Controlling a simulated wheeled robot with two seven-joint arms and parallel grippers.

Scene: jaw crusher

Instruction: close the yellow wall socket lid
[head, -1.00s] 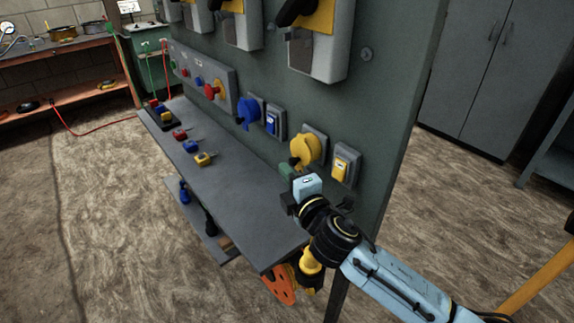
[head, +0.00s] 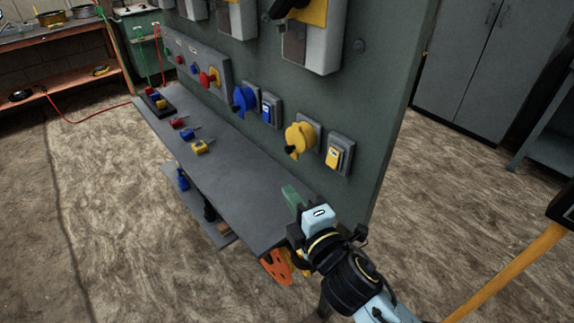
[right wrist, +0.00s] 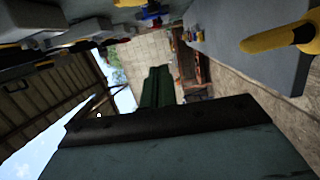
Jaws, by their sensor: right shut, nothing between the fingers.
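The yellow wall socket (head: 300,139) is on the green panel, beside a yellow switch (head: 334,157) in a grey box. Its round yellow lid appears to lie over the socket's face, with a dark latch at its lower left; I cannot tell whether it is fully flush. My right gripper (head: 291,197) is shut and empty, below the socket and apart from it, over the near end of the grey shelf. Its green fingers also show in the right wrist view (right wrist: 157,88). My left gripper is not in view.
A blue socket (head: 243,98) and blue switch (head: 269,110) are farther along the panel. Red, blue and yellow plugs (head: 201,147) lie on the grey shelf (head: 232,188). Large grey switch boxes (head: 312,45) hang above. The floor left of the shelf is clear.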

